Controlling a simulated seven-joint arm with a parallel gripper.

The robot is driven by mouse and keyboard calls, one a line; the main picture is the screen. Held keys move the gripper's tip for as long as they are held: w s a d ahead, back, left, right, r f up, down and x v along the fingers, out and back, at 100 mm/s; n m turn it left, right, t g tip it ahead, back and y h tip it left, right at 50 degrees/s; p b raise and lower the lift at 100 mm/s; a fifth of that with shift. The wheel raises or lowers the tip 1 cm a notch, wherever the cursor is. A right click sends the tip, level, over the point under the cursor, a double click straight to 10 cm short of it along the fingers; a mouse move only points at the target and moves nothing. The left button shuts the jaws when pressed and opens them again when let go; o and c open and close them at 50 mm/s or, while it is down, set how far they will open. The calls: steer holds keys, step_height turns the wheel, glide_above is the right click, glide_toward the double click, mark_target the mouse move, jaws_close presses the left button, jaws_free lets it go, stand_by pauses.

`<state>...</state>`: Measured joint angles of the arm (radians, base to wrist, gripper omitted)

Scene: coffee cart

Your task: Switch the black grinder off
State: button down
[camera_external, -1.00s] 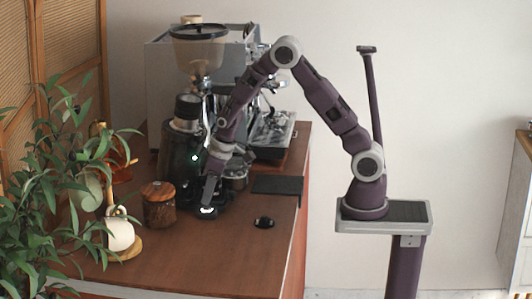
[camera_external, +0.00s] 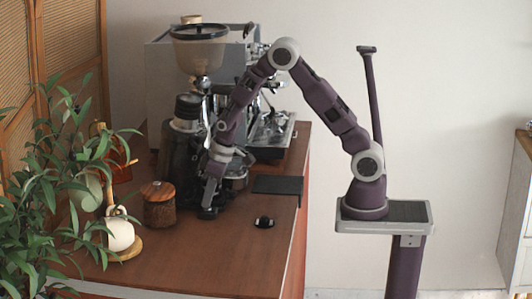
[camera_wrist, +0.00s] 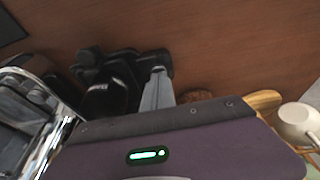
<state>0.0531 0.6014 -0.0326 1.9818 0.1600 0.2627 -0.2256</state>
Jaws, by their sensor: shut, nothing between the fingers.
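The black grinder (camera_external: 180,150), with a clear hopper (camera_external: 198,50) on top, stands at the back left of the cart's wooden top. Its black foot reaches forward to the right of the wooden jar. My gripper (camera_external: 208,203) is shut and empty, pointing down at the front of that foot, where it covers the switch area. I cannot tell whether the tips touch it. No green light or white glow shows on the grinder. In the wrist view my grey fingers (camera_wrist: 158,75) lie beside the grinder's black parts (camera_wrist: 105,92).
A wooden jar (camera_external: 159,206) stands left of my gripper, and a white cup (camera_external: 120,235) farther left by the plant (camera_external: 60,190). An espresso machine (camera_external: 165,85) is behind. The front top is clear.

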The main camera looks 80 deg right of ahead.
steer(key=shift+r, duration=2.6)
steer(key=shift+s+r, duration=0.1)
steer(key=shift+r, duration=0.25)
steer(key=s+a+r+t, duration=0.1)
steer(key=s+a+r, duration=0.1)
steer(key=s+r, duration=1.15)
steer(key=s+t, duration=0.1)
steer(key=s, duration=1.3)
steer(key=shift+a+r, duration=0.2)
steer(key=shift+a, duration=0.15)
